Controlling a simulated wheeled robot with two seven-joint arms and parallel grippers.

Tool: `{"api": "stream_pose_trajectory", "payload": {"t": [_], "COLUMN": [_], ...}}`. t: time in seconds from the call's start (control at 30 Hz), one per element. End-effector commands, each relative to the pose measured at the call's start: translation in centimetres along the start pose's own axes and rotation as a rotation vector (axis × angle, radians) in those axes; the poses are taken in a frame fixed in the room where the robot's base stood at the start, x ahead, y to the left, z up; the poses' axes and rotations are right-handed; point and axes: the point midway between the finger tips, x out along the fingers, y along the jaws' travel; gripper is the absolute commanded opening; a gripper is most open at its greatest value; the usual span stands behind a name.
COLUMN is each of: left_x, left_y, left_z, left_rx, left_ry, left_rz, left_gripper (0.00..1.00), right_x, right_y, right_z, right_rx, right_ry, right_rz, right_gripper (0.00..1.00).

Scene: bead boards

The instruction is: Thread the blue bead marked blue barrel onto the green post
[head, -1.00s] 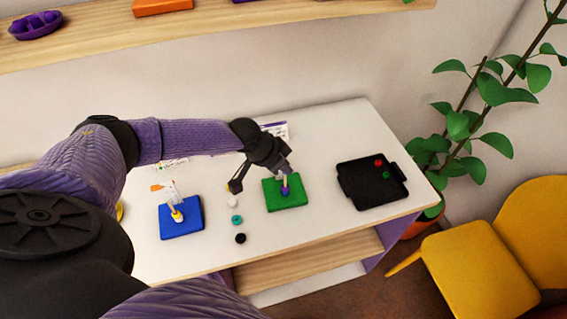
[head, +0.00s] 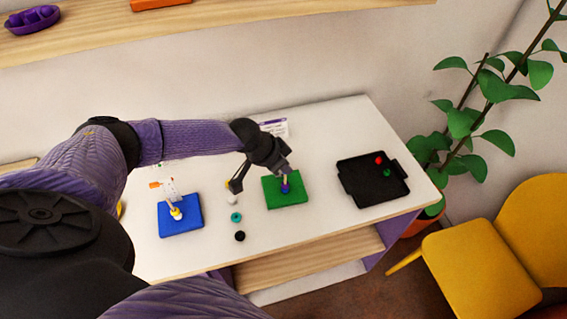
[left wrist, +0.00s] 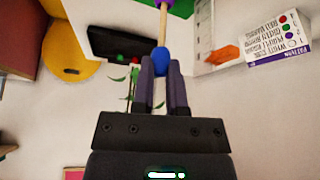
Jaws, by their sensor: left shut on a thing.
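The blue bead (left wrist: 160,61) is between the fingertips of my left gripper (left wrist: 161,68), which is shut on it. In the left wrist view the pale wooden post (left wrist: 163,27) meets the bead; I cannot tell whether the bead is around the post's tip or just against it. The post rises from the green board (head: 299,197). A purple bead (left wrist: 165,2) sits low on the post, at the board. My right gripper is out of view.
A blue board (head: 185,228) with a post and pale bead stands left. White, teal (head: 236,217) and black (head: 240,236) beads lie between the boards. A black tray (head: 365,196) with red and green beads is right. A printed card (left wrist: 277,42) stands behind.

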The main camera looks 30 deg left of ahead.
Motion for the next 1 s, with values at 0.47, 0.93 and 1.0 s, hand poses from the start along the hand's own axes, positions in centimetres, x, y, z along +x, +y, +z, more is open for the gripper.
{"api": "stream_pose_trajectory", "payload": {"t": [0.47, 0.93, 1.0], "left_x": [1.4, 1.7, 1.7], "left_y": [0.0, 0.0, 0.0], "left_z": [0.8, 1.0, 1.0], "left_rx": [0.000, 0.000, 0.000], "left_ry": [-0.001, 0.000, 0.000], "left_rz": [0.000, 0.000, 0.000], "left_gripper": [0.00, 0.31, 0.46], "right_x": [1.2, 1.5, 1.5], "right_y": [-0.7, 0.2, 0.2], "right_z": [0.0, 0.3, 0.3], "right_rx": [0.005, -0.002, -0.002], "right_ry": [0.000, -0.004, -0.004], "right_rz": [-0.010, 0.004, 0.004], "right_gripper": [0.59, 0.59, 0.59]}}
